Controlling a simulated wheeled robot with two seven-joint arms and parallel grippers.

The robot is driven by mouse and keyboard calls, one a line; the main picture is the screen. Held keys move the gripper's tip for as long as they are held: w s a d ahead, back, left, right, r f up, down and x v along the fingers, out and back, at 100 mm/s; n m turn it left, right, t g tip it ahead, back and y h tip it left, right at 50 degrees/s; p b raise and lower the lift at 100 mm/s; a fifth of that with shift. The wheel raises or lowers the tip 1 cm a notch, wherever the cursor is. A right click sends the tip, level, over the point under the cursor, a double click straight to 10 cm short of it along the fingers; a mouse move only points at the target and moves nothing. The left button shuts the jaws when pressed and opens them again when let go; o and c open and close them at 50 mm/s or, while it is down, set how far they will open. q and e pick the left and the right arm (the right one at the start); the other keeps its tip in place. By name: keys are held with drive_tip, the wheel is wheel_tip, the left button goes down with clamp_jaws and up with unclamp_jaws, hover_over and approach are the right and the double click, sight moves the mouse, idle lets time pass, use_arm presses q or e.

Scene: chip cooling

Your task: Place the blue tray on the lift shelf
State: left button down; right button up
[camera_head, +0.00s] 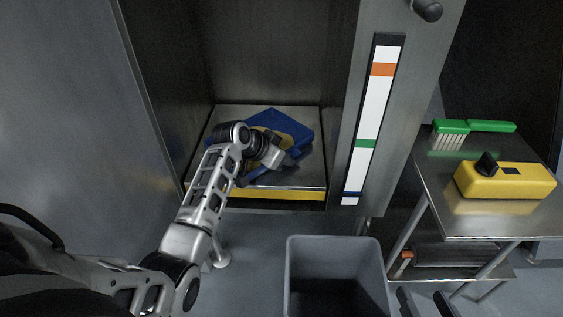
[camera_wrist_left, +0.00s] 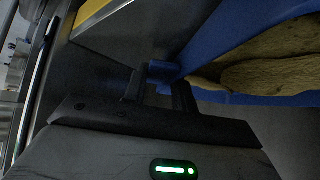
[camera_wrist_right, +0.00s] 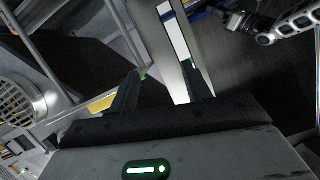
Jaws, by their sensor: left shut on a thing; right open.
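The blue tray (camera_head: 297,122) is inside the metal cabinet, over the lift shelf (camera_head: 312,173), and sits at an angle. Tan, chip-like contents (camera_wrist_left: 270,62) lie in it. My left gripper (camera_head: 279,160) reaches into the cabinet; in the left wrist view its fingers (camera_wrist_left: 160,85) are shut on a small blue part at the tray's edge (camera_wrist_left: 230,42). My arm hides part of the tray in the head view, and I cannot tell whether the tray rests fully on the shelf. My right gripper (camera_wrist_right: 160,85) is open and empty, outside the cabinet to the right.
The shelf has a yellow front edge (camera_head: 300,194). A striped marker strip (camera_head: 369,120) runs down the cabinet's right post. A grey bin (camera_head: 335,246) stands in front. A steel table (camera_head: 440,180) at right holds a green brush (camera_head: 452,127) and a yellow device (camera_head: 505,182).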

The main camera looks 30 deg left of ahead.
use_arm(q)
drive_tip(key=shift+f, duration=0.15)
drive_tip(key=c, duration=1.1)
unclamp_jaws()
drive_tip(key=shift+f, duration=0.1)
use_arm(e)
drive_tip(key=shift+r, duration=0.15)
use_arm(q)
drive_tip(key=shift+s+r, duration=0.15)
drive_tip(key=shift+r, duration=0.05)
drive_tip(key=shift+p+v, duration=2.35)
drive_tip(key=shift+v, duration=3.45)
use_arm(e)
drive_tip(key=shift+s+d+f+g+h, duration=0.1)
drive_tip(key=shift+d+f+g+h, duration=0.2)
drive_tip(key=shift+f, duration=0.25)
drive_tip(key=shift+w+d+f+g+h, duration=0.1)
drive_tip(key=shift+d+f+g+h, duration=0.05)
drive_tip(key=shift+f+g, duration=0.3)
drive_tip(key=shift+s+d+f+g+h, duration=0.1)
drive_tip(key=shift+d+f+g+h, duration=0.15)
drive_tip(key=shift+f, duration=0.35)
